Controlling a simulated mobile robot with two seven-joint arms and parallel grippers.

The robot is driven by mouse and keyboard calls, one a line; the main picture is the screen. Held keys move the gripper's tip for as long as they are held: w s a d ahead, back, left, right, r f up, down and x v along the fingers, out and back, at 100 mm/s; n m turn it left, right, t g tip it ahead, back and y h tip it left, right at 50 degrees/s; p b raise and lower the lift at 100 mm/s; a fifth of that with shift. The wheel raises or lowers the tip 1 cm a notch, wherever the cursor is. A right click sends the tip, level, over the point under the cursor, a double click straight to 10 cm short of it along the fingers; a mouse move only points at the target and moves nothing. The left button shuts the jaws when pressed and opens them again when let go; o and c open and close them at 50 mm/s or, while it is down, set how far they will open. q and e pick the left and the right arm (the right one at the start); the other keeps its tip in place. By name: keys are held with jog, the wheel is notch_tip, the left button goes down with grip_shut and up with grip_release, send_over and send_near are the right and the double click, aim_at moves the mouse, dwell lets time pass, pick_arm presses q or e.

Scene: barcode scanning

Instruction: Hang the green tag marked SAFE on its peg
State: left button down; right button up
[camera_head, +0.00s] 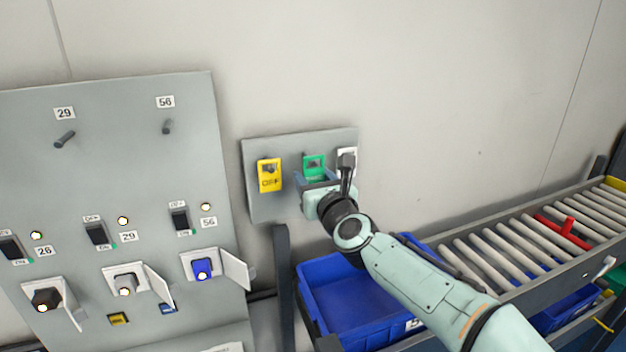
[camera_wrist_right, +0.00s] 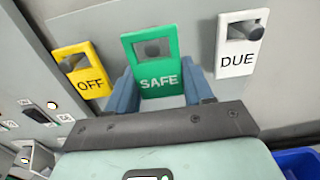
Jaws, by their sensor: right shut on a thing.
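The green SAFE tag (camera_head: 313,172) is upright in front of the small grey board (camera_head: 262,208) on the wall. My right gripper (camera_head: 317,181) is shut on its lower part. In the right wrist view the tag (camera_wrist_right: 158,81) stands between the two blue fingers (camera_wrist_right: 160,95), its print facing me. Something grey shows in its top hole; I cannot tell whether the peg passes through it. The yellow OFF tag (camera_head: 270,177) hangs on a peg to the left. The white DUE tag (camera_wrist_right: 237,58) hangs on a peg to the right. My left gripper is out of view.
A large grey switch panel (camera_head: 130,185) with two bare upper pegs, switches and open flaps stands at the left. A blue bin (camera_head: 345,310) and a roller conveyor (camera_head: 520,240) with a red piece (camera_head: 563,231) lie below and right. The wall above is clear.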

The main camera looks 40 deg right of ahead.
aim_at(314, 180)
jog(key=shift+b+v, duration=0.45)
jog(key=shift+v, duration=1.1)
jog(key=shift+s, duration=0.1)
jog(key=shift+b+v, duration=0.3)
jog(key=shift+v, duration=2.6)
jog(key=shift+r, duration=0.1)
